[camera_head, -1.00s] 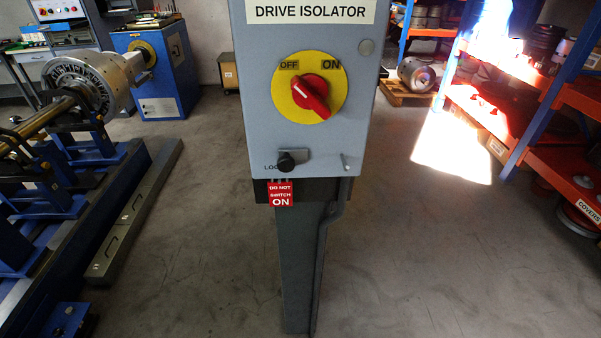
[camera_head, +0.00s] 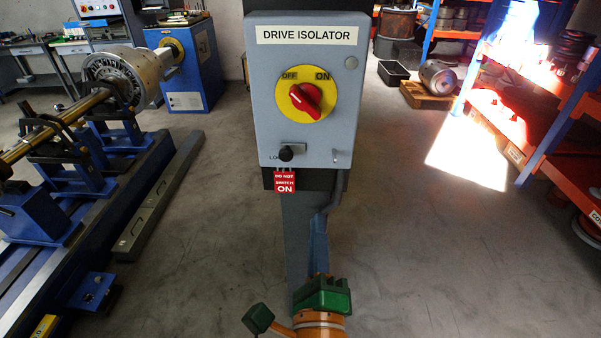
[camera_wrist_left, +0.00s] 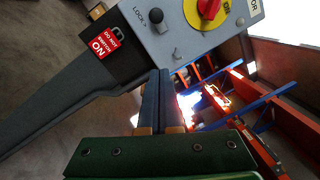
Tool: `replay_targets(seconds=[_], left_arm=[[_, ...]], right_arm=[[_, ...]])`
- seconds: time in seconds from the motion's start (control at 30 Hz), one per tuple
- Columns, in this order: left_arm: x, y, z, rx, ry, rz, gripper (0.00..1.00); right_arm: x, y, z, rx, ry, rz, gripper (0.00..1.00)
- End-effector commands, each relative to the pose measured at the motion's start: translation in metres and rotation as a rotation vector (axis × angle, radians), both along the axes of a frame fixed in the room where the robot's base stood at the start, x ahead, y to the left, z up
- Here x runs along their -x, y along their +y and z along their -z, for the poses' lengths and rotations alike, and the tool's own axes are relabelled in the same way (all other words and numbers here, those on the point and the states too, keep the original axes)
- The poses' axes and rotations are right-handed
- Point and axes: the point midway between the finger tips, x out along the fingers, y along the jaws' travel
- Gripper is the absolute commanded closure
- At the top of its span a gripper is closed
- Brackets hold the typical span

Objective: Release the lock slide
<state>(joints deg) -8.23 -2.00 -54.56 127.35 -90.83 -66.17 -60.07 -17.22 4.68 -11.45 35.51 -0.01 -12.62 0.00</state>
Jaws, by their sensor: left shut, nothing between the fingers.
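The lock slide has a black knob (camera_head: 286,154) on a small grey plate, low on the front of the drive isolator box (camera_head: 304,140), beside partly covered "LOCK" lettering. The black knob also shows at the top of the left wrist view (camera_wrist_left: 157,16). A red "DO NOT SWITCH ON" tag (camera_head: 285,183) hangs just below it. The red rotary handle (camera_head: 305,98) sits on a yellow disc, its pale mark toward the OFF side. My left gripper (camera_head: 319,226) is shut and empty, below the box in front of its post and apart from the knob. My right gripper is not in view.
A small metal peg (camera_head: 335,157) sticks out at the box's lower right. A rotor on a blue balancing machine (camera_head: 115,80) stands at left. Orange and blue shelves (camera_head: 490,110) stand at right. The floor around the post is clear.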

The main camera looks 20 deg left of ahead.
Motion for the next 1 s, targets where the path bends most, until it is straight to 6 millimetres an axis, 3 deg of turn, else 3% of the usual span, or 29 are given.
replay_targets(seconds=[0.27, 0.73, 0.8, 1.0], left_arm=[[-0.006, 0.001, -0.001, -0.003, 0.000, 0.001, 1.00], [-0.098, 0.029, -0.014, -0.003, 0.001, 0.001, 1.00], [-0.096, 0.040, -0.022, -0.002, 0.003, 0.002, 1.00], [-0.094, 0.060, -0.028, -0.001, 0.004, 0.004, 1.00]], right_arm=[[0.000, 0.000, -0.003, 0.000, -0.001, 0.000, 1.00], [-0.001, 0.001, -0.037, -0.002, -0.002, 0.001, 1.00], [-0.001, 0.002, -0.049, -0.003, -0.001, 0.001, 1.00], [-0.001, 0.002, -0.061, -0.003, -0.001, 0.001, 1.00]])
